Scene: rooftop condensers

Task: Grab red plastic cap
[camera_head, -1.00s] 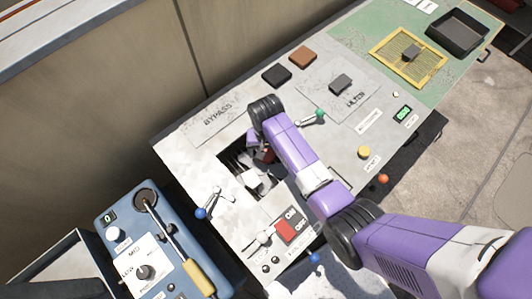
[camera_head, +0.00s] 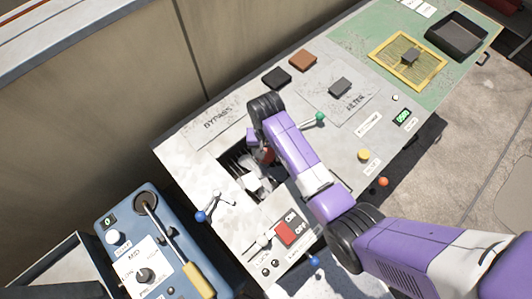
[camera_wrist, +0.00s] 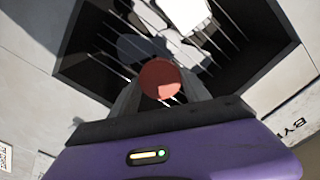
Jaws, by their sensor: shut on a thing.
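The red plastic cap (camera_wrist: 160,79) shows as a round red disc between the two dark fingers of my gripper (camera_wrist: 161,92) in the wrist view. My gripper is shut on it, over a dark rectangular opening with thin slats in the panel. In the head view only a bit of red (camera_head: 267,155) shows beside my wrist, at the opening (camera_head: 236,185). My arm hides much of the cap and the fingers there. I cannot tell how far the cap is above the slats.
A white object (camera_wrist: 186,14) lies at the opening. A lever with a blue knob (camera_head: 201,216) stands left of it, and a red switch (camera_head: 287,233) is in front. Black and brown blocks (camera_head: 303,60) lie behind. A blue control box (camera_head: 160,240) stands at left.

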